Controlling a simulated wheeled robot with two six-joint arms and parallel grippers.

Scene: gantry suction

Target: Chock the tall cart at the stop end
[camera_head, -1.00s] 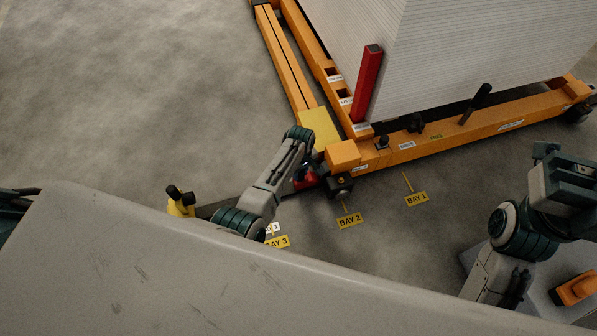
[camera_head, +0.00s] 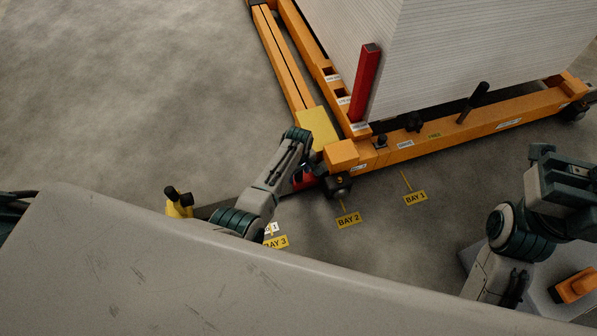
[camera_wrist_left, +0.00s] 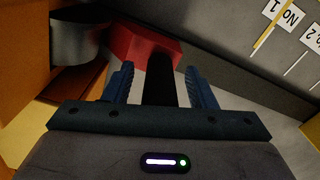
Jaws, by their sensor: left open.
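The tall cart is an orange frame (camera_head: 470,130) under a high white stack (camera_head: 460,50), with a red post (camera_head: 365,85) at its near corner. A dark caster wheel (camera_head: 340,187) sits below that corner; a grey rounded part, probably a wheel, shows in the left wrist view (camera_wrist_left: 78,40). A red chock (camera_wrist_left: 145,45) with a black handle (camera_wrist_left: 160,80) lies on the floor close to it; only a bit of red (camera_head: 304,181) shows in the head view. My left gripper (camera_wrist_left: 160,85) is open, its fingers on either side of the handle. My right gripper (camera_head: 572,180) is away at the right.
A yellow block with black knobs (camera_head: 179,203) stands on the floor at left. Floor labels mark BAY 1 (camera_head: 415,198), BAY 2 (camera_head: 348,220) and BAY 3 (camera_head: 275,242). An orange object (camera_head: 575,287) lies at lower right. Open floor lies at upper left.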

